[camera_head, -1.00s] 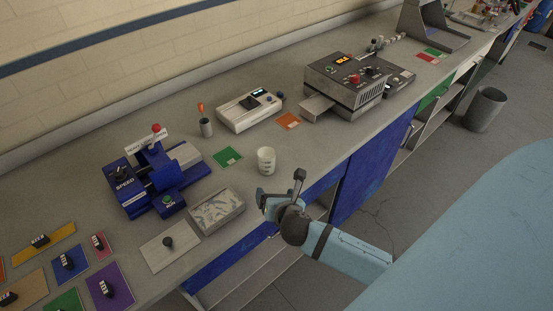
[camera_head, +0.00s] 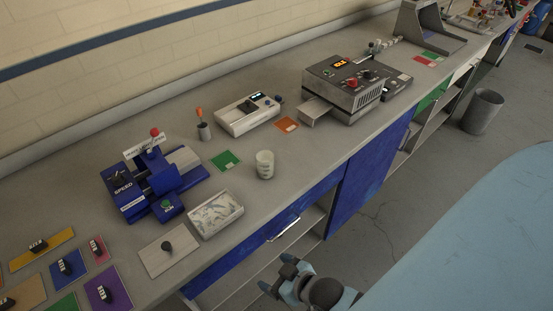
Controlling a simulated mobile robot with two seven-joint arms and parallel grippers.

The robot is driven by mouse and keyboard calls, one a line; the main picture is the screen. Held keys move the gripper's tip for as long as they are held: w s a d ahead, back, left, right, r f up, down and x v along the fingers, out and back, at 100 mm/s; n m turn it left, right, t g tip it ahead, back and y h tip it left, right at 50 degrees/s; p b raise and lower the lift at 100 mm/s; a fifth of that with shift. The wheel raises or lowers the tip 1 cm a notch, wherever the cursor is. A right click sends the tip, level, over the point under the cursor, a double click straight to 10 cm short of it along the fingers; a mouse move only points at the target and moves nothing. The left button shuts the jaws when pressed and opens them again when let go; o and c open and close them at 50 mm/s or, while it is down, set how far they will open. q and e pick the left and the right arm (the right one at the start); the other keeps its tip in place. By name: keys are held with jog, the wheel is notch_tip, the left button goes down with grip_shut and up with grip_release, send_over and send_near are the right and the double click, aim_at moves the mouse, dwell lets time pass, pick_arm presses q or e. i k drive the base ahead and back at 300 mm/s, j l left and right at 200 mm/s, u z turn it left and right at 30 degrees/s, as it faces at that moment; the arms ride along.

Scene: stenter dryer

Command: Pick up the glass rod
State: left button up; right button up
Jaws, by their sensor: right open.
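I cannot pick out a glass rod for certain. A small grey cup (camera_head: 205,131) on the bench holds a thin upright stick with an orange top (camera_head: 199,112). A pale, glass-like beaker (camera_head: 265,165) stands alone nearer the front edge; its contents are too small to tell. A shallow tray (camera_head: 217,230) with whitish, streaky contents lies left of the beaker. My right gripper (camera_head: 279,274) is open and appears empty, in front of the bench near the lower edge of the view, well away from the cup and the beaker. My left gripper is not in view.
A blue machine (camera_head: 150,182) stands on the left, with a knobbed plate (camera_head: 169,251) in front. A white meter (camera_head: 247,114) and a grey control box (camera_head: 344,84) stand farther back. A blue drawer front (camera_head: 322,203) lies below the bench edge. A bin (camera_head: 482,111) stands on the floor.

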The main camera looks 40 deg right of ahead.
aim_at(198, 109)
jog(key=i+l, duration=0.1)
jog(key=l, duration=0.75)
jog(key=i+l+u, duration=0.15)
jog(key=l, duration=0.75)
